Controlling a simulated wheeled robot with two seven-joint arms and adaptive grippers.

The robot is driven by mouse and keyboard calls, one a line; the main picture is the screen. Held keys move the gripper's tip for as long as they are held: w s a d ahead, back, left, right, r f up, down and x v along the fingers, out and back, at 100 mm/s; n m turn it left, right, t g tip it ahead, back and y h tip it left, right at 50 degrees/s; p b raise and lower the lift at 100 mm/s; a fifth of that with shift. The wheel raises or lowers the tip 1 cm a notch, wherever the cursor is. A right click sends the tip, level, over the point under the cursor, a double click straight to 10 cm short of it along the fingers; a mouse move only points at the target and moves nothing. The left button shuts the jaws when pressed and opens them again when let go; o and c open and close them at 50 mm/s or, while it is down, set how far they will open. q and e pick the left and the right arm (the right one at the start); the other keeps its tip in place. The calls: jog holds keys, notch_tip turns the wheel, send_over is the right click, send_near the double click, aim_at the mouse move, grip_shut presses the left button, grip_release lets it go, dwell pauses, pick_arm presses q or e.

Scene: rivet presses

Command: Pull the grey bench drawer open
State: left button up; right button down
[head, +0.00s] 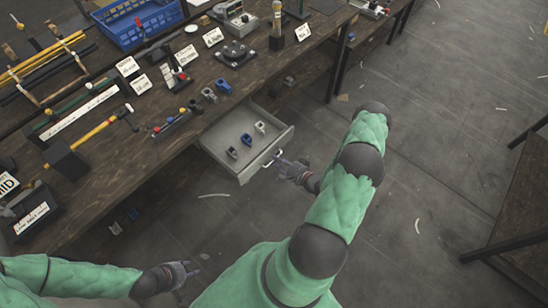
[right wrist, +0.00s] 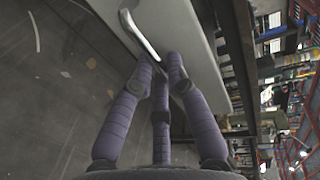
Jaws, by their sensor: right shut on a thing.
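The grey bench drawer (head: 240,143) is pulled out from under the bench and stands open. Several small blue and grey parts lie inside it. My right gripper (head: 281,163) is at the handle (head: 267,158) on the drawer's front and is shut on it. In the right wrist view the handle (right wrist: 140,36) is a curved metal bar on the pale drawer front (right wrist: 192,45), with the fingertips (right wrist: 160,62) at its end. My left gripper (head: 190,270) is empty, low in the head view, away from the drawer; its fingers look apart.
The dark wooden bench (head: 130,165) carries a blue crate (head: 137,22), tool racks, labels and several small parts. Another table (head: 520,215) stands at the right edge. The floor (head: 420,130) between is mostly clear, with a few scattered pale strips.

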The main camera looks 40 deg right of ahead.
jog(key=c, duration=1.2)
grip_release()
jog(key=shift+s, duration=0.1)
jog(key=v, duration=1.2)
jog(key=shift+d, duration=0.1)
